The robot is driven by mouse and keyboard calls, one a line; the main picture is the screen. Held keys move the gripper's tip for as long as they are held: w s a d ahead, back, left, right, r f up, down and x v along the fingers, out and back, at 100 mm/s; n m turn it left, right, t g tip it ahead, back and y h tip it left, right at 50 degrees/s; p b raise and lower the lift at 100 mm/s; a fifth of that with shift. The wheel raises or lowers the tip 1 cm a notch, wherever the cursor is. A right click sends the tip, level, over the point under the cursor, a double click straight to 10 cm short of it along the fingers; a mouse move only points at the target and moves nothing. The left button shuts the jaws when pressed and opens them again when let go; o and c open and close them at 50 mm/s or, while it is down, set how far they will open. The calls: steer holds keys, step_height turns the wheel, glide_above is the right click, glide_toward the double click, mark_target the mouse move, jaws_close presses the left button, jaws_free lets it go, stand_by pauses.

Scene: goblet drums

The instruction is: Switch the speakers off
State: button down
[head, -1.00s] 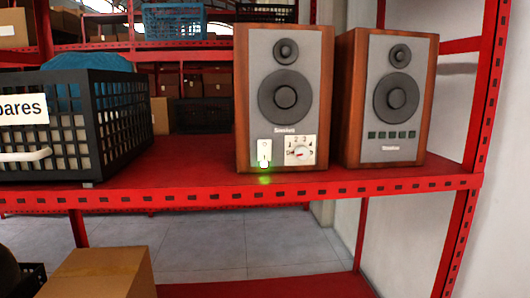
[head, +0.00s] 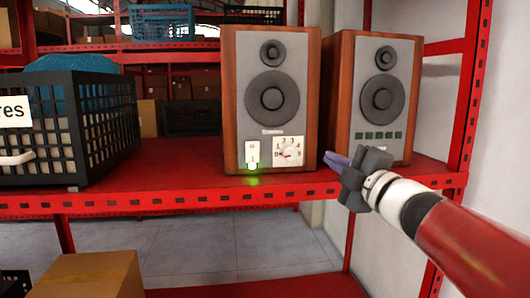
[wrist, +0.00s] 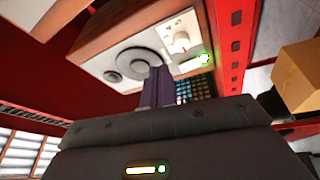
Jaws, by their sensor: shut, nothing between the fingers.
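Two wooden speakers with grey fronts stand side by side on a red shelf. The left speaker (head: 272,100) has a white rocker switch (head: 252,152) and a white dial (head: 290,152) low on its front. A green light (head: 253,167) glows at the switch's lower end. The right speaker (head: 380,97) has a row of small dark green squares and no switch in sight. My gripper (head: 336,160) is shut and empty, in front of the right speaker's lower left, to the right of the dial. In the wrist view the left speaker (wrist: 122,62) appears tilted, with the green light (wrist: 205,59) beyond my fingers (wrist: 158,85).
A black crate (head: 105,125) with blue cloth stands left on the shelf (head: 200,190). The shelf's perforated front edge runs below the speakers. A red upright (head: 465,110) stands at the right. A cardboard box (head: 90,275) sits below. The space before the left speaker is clear.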

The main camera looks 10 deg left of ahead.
steer(key=s+a+f+n+g+y, duration=0.1)
steer(key=a+n+g+y, duration=0.4)
steer(key=a+n+g, duration=0.1)
steer(key=shift+s+f+n+g+y, duration=0.35)
steer(key=shift+n+g, duration=0.25)
steer(key=shift+n, duration=0.8)
steer(key=p, duration=0.1)
glide_toward(247, 147)
steer(key=s+a, duration=0.1)
steer(key=a, duration=0.2)
steer(key=w, duration=0.1)
steer(key=w+a, duration=0.1)
steer(key=w+p, duration=0.1)
steer(key=shift+a+r, duration=0.2)
steer(key=shift+a, duration=0.15)
steer(key=shift+w+a, duration=0.15)
steer(key=shift+w, duration=0.25)
